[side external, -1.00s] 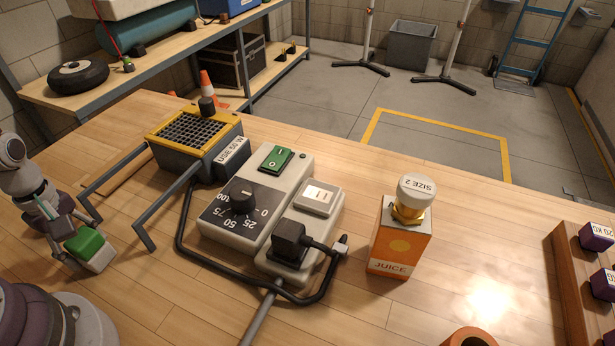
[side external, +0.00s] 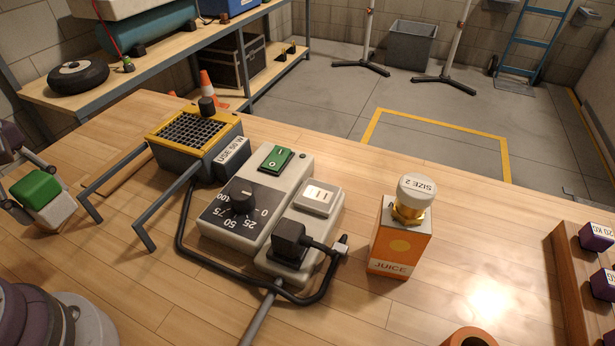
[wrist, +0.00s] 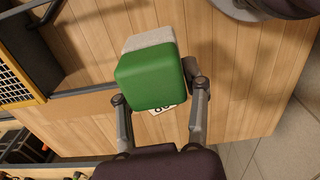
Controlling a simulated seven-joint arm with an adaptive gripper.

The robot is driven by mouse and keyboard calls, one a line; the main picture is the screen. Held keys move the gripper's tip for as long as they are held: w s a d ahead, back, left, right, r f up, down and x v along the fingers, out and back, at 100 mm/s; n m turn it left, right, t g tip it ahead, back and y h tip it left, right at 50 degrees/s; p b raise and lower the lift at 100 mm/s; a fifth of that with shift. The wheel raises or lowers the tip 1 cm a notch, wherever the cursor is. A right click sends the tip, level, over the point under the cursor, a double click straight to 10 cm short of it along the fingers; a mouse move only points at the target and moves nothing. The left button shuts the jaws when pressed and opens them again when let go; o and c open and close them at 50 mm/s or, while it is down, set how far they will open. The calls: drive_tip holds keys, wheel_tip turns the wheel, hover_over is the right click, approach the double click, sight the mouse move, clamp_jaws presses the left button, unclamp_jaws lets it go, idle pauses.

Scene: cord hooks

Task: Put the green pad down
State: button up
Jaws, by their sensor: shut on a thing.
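The green pad (side external: 37,187) is a rounded green block joined to a pale grey-white block, at the left edge of the side view. It also fills the middle of the wrist view (wrist: 150,78), its green face towards the camera. My gripper (wrist: 156,84) is shut on it, one finger on each side. In the side view my gripper (side external: 30,188) is partly cut off by the picture edge. The pad is over the wooden bench (side external: 130,275); I cannot tell how large the gap below it is.
A yellow-topped grille box (side external: 195,135) with two grey bars stands nearby. A grey control box (side external: 255,200) with dial, switches, plug and black cord sits mid-bench. A juice carton (side external: 400,240) stands right of it.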

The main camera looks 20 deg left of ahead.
sight(28, 177)
drive_tip(key=shift+m, duration=0.3)
drive_tip(key=r, duration=0.4)
drive_tip(key=shift+w+d, duration=0.25)
drive_tip(key=shift+d, duration=0.15)
drive_tip(key=w+d+m, duration=0.2)
drive_tip(key=d+m, duration=0.5)
drive_tip(key=d, duration=0.2)
drive_tip(key=s+d+m, duration=0.6)
drive_tip(key=d+m, duration=0.5)
drive_tip(key=d, duration=0.2)
wheel_tip(28, 177, down, 9)
drive_tip(key=shift+s+f, duration=0.1)
drive_tip(key=shift+d+f, duration=0.1)
drive_tip(key=shift+f, duration=0.2)
drive_tip(key=w+d, duration=0.3)
drive_tip(key=d, duration=0.1)
drive_tip(key=w+d+f, duration=0.1)
drive_tip(key=w+d, duration=0.2)
drive_tip(key=d, duration=0.1)
drive_tip(key=w+d, duration=0.3)
drive_tip(key=d, duration=0.1)
drive_tip(key=shift+w+d+f, duration=0.15)
drive_tip(key=shift+d+f, duration=0.05)
drive_tip(key=shift+f, duration=0.15)
drive_tip(key=shift+w+d+f, duration=0.15)
drive_tip(key=shift+d+f, duration=0.05)
drive_tip(key=shift+f, duration=1.55)
